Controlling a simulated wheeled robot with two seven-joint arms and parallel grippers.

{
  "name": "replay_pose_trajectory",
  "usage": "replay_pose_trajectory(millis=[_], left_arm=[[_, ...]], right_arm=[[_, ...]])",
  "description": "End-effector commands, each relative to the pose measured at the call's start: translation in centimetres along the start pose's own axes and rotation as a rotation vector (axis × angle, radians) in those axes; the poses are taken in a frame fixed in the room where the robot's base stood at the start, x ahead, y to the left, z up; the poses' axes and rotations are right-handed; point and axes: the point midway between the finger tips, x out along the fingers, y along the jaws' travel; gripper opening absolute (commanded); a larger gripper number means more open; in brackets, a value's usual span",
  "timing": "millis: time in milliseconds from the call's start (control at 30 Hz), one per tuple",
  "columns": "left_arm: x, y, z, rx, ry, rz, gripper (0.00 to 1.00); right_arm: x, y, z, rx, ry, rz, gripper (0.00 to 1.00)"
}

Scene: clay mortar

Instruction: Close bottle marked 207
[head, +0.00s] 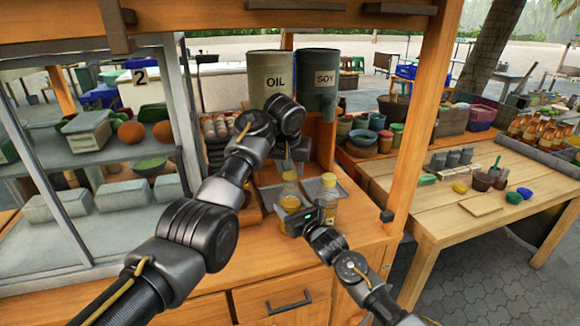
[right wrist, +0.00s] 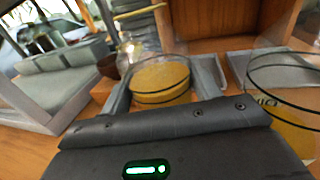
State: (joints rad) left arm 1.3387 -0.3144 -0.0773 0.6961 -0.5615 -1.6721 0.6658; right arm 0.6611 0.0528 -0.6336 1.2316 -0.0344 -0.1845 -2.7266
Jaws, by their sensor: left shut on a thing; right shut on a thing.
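A clear bottle with yellow-orange contents (head: 290,202) stands upright on the wooden counter; it also shows in the right wrist view (right wrist: 160,82). My right gripper (head: 300,216) is shut on its lower body, one finger on each side. No number can be read on it. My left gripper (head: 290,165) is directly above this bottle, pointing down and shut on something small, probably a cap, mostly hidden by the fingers. I cannot tell whether that thing touches the bottle's neck.
Grey trays (head: 322,184) lie on the counter behind the bottles. The OIL (head: 270,82) and SOY (head: 317,88) containers stand above at the back. A glass display case (head: 95,160) is at left and a wooden post (head: 418,110) at right.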

Motion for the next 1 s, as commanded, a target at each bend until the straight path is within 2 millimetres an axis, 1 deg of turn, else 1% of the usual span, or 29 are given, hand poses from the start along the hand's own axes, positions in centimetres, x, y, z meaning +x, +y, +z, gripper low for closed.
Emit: replay_pose_trajectory(millis=[233, 1000], left_arm=[[1.2, 0.0, 0.5, -0.001, 0.000, 0.001, 0.19], [1.6, 0.0, 0.7, 0.000, 0.001, 0.000, 0.19]], right_arm=[[0.0, 0.0, 0.1, 0.000, -0.003, 0.000, 0.21], [0.0, 0.0, 0.2, 0.000, -0.003, 0.000, 0.21]])
